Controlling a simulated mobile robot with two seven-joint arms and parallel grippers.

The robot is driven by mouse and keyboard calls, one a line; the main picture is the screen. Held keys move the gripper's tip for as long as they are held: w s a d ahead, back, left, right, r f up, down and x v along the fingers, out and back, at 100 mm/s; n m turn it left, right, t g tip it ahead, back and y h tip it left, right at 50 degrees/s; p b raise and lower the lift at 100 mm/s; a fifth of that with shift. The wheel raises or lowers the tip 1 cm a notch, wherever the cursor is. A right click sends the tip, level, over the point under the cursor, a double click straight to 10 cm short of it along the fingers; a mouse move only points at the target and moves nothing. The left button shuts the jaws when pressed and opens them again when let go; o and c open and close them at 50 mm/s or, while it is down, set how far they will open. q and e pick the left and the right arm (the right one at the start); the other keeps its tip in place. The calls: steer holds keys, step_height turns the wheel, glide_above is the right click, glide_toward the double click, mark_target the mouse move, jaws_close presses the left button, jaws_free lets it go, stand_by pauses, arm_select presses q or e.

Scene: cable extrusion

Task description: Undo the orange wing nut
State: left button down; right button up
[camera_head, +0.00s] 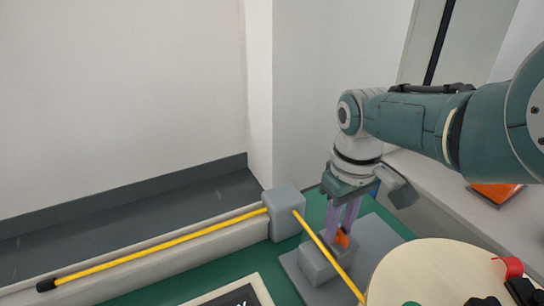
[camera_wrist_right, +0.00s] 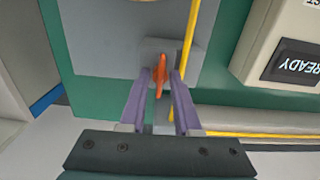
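The orange wing nut (camera_head: 342,238) sits at a grey block (camera_head: 318,264) on a grey plate. In the right wrist view the wing nut (camera_wrist_right: 160,80) is seen nearly edge-on, its long side running along the fingers. My right gripper (camera_head: 344,230) points down over the block. Its two purple fingers are apart, one on each side of the nut, with a narrow gap showing in the right wrist view (camera_wrist_right: 163,76). I cannot tell whether the fingertips touch the block. My left gripper is not in view.
A yellow cable (camera_head: 160,243) runs through a grey box (camera_head: 284,212) and past the block. A round pale wooden disc (camera_head: 425,270) with a red part (camera_head: 510,266) stands at the lower right. A white box with a READY display (camera_wrist_right: 292,66) is nearby.

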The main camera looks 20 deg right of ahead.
mark_target(340, 230)
steer(key=o, duration=0.3)
step_height(340, 230, up, 9)
steer(key=p, duration=0.7)
steer(key=shift+r, duration=0.5)
